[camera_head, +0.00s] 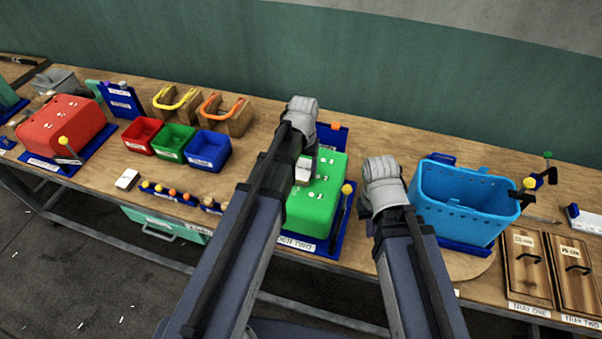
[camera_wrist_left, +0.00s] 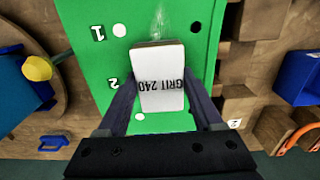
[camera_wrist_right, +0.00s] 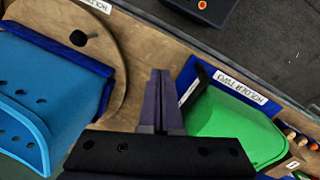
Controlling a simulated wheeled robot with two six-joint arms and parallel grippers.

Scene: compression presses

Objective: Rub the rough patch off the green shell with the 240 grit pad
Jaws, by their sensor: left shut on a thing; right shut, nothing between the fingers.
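The green shell (camera_head: 318,200) sits in a blue holder on the bench, with numbers, white dots and dark holes on its top; it also fills the middle of the left wrist view (camera_wrist_left: 98,72). A pale scuffed rough patch (camera_wrist_left: 160,22) shows on it in the left wrist view, just beyond the pad's far end. My left gripper (camera_wrist_left: 160,85) is shut on the white 240 grit pad (camera_wrist_left: 160,62), over the shell; I cannot tell whether pad and shell touch. My right gripper (camera_wrist_right: 160,78) is shut and empty, between the shell and the blue tub.
The blue tub (camera_head: 462,200) stands on a round board to the right, with two lidded wooden trays (camera_head: 527,265) beyond. At left are small red, green and blue bins (camera_head: 208,150), another white pad (camera_head: 127,179) and a red shell (camera_head: 62,125) in its holder.

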